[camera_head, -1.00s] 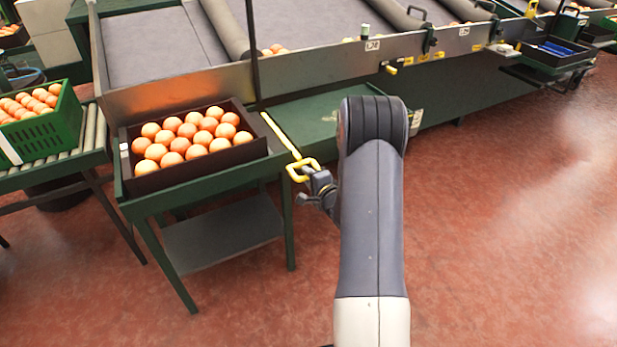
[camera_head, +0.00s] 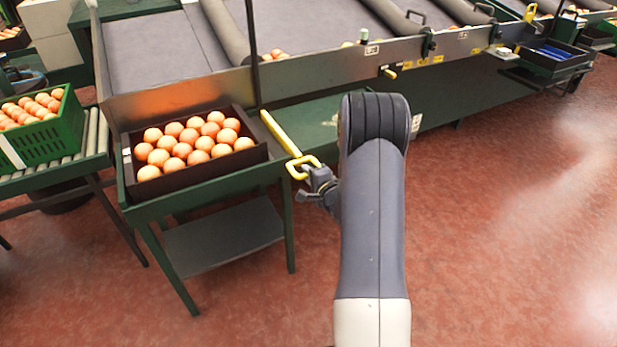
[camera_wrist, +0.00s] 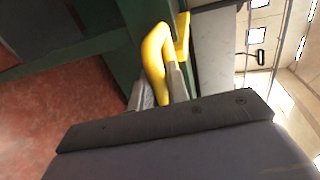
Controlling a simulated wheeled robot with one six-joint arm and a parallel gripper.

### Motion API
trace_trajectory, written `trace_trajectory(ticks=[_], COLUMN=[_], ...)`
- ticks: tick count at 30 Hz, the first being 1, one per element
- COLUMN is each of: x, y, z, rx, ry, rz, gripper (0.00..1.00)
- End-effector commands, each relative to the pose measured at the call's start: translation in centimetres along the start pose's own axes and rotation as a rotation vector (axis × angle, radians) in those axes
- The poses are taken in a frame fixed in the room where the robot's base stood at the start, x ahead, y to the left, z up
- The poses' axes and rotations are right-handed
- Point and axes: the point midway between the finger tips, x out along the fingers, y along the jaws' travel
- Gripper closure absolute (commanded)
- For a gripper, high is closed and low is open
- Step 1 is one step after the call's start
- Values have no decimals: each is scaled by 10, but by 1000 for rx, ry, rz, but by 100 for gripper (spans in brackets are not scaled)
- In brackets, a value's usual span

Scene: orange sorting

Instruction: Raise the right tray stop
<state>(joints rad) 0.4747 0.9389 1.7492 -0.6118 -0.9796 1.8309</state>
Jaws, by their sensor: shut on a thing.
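The right tray stop is a yellow bar (camera_head: 281,134) with a loop handle at its near end, along the right side of the tray stand. Its far end is at the machine's front. My gripper (camera_head: 312,172) is shut on the handle loop. In the wrist view the yellow handle (camera_wrist: 155,55) is between the fingers of my gripper (camera_wrist: 160,88). A dark tray (camera_head: 215,166) full of oranges sits on the green stand just left of the bar. My arm hides part of the machine front behind it.
A green crate of oranges (camera_head: 50,140) stands on a roller conveyor (camera_head: 95,135) at the left. The sorting machine's metal front rail (camera_head: 310,72) runs across the back. A dark tray with blue things (camera_head: 545,58) is far right. The red floor (camera_head: 500,230) at right is clear.

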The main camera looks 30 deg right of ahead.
Motion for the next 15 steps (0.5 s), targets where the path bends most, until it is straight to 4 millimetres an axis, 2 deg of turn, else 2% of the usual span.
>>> trace_trajectory(ticks=[1, 3, 12, 13, 15], x=[-2, -3, -3, -3, -3], y=[-15, -20, -22, -22, -22], z=[0, 0, -1, -1, -1], rx=[-2, -3, -4, -4, -4], ry=[0, 0, 0, 0, 0], rz=[-5, -4, -10, -10, -11], gripper=[100, 100, 100, 83, 77])
